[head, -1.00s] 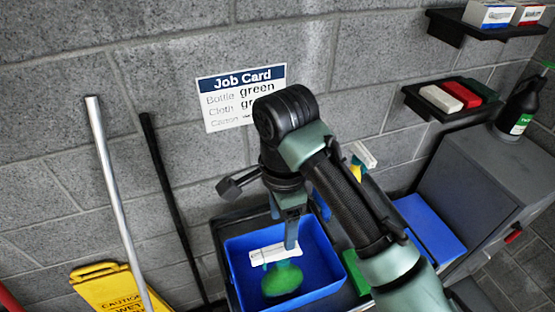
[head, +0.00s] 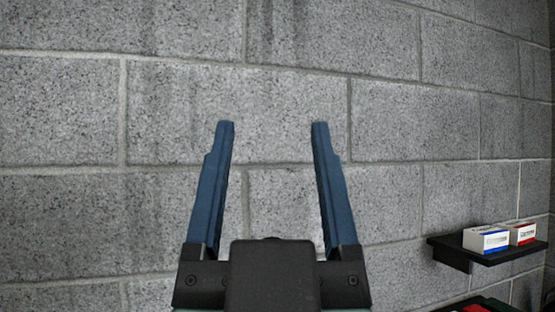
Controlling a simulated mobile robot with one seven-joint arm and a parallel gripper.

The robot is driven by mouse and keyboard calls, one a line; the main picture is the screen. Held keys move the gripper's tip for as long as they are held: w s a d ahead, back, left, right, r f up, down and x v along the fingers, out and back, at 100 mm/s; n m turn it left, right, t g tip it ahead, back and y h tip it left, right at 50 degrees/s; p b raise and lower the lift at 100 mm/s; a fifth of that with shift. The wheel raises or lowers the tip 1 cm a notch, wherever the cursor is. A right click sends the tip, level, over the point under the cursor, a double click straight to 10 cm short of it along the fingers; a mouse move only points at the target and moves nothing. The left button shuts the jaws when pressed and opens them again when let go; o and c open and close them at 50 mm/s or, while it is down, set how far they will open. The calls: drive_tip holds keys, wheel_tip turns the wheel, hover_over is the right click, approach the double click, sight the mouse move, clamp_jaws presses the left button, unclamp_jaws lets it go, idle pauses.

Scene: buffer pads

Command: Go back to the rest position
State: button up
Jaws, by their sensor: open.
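My gripper (head: 273,128) is in the lower middle of the head view, pointing up in front of the grey block wall. Its two blue fingers stand wide apart with nothing between them. The black gripper body (head: 273,275) is below the fingers at the bottom edge. The blue bin, the job card and the green bottle are out of view now.
A grey block wall (head: 400,120) fills most of the view. A black shelf (head: 500,250) at the lower right carries two small boxes, one white and blue (head: 486,240) and one white and red (head: 523,234). Part of a lower shelf shows at the bottom edge.

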drive_tip(key=shift+s+d+r+h, duration=0.2)
drive_tip(key=shift+s+h, duration=0.1)
drive_tip(key=shift+h, duration=0.1)
drive_tip(key=shift+f, duration=0.1)
